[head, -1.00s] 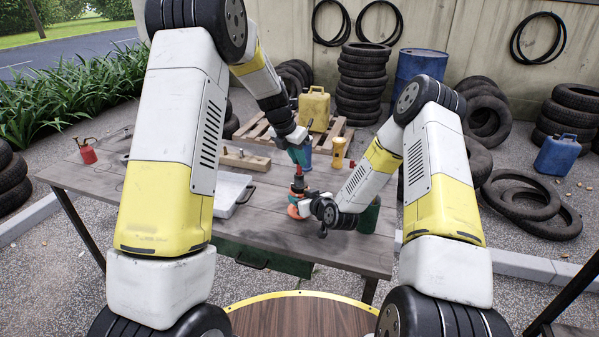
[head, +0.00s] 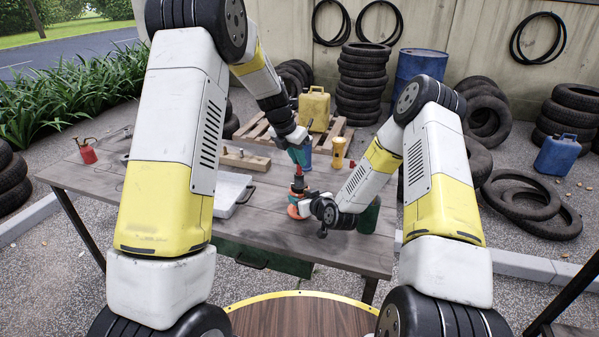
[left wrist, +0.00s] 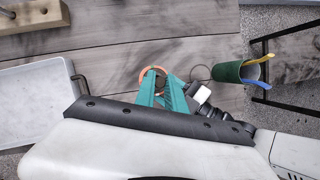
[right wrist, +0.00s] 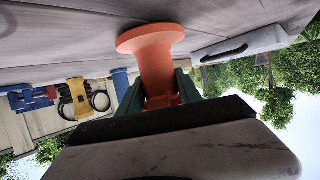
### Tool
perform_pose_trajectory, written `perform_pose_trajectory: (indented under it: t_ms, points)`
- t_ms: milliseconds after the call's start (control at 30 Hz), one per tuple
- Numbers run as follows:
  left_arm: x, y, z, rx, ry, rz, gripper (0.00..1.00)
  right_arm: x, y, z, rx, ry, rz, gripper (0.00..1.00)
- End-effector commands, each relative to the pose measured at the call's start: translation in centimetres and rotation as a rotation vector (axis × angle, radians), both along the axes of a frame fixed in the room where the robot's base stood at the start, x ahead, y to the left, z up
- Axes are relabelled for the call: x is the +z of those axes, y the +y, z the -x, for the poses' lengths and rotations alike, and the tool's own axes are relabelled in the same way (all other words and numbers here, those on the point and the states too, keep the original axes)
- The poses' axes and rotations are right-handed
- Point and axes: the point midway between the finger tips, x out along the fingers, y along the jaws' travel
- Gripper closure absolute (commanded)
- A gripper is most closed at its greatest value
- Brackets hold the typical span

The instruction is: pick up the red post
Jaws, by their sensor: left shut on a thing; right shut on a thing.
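An orange-red spool-shaped post (right wrist: 156,60) with a flared base stands at the table's front middle. Its base shows in the head view (head: 293,212). My right gripper (right wrist: 160,88) is shut on its stem from the right, low over the table. My left gripper (head: 298,166) points down from above, shut on a dark round piece (left wrist: 156,82). This piece is in line with the post, with an orange rim around it in the left wrist view. Whether it is joined to the post, and whether the base touches the table, I cannot tell.
A white tray (head: 229,198) lies left of the post, with a wooden block (head: 244,160) behind it. A green cup (left wrist: 243,72) with blue and yellow handles stands right. A yellow flashlight (head: 339,152) and a red oil can (head: 87,152) are also on the table.

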Motion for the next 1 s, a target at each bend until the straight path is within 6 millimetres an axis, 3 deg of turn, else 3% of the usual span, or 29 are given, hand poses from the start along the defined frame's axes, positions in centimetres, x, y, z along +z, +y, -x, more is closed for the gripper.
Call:
perform_pose_trajectory:
  t_ms: [567, 667, 1000]
  points:
    - [0.3, 0.0, 0.0, 0.0, -0.002, 0.0, 1.0, 0.3, 0.1, -0.2, 0.0, -0.008, -0.002, 1.0]
    - [1.3, -0.1, -0.1, -0.001, -0.003, 0.0, 1.0, 0.3, 0.1, -0.2, 0.0, -0.008, -0.002, 1.0]
    - [7.9, -0.1, -0.1, 0.0, -0.004, 0.001, 1.0, 0.3, 0.1, -0.2, 0.001, -0.007, -0.002, 1.0]
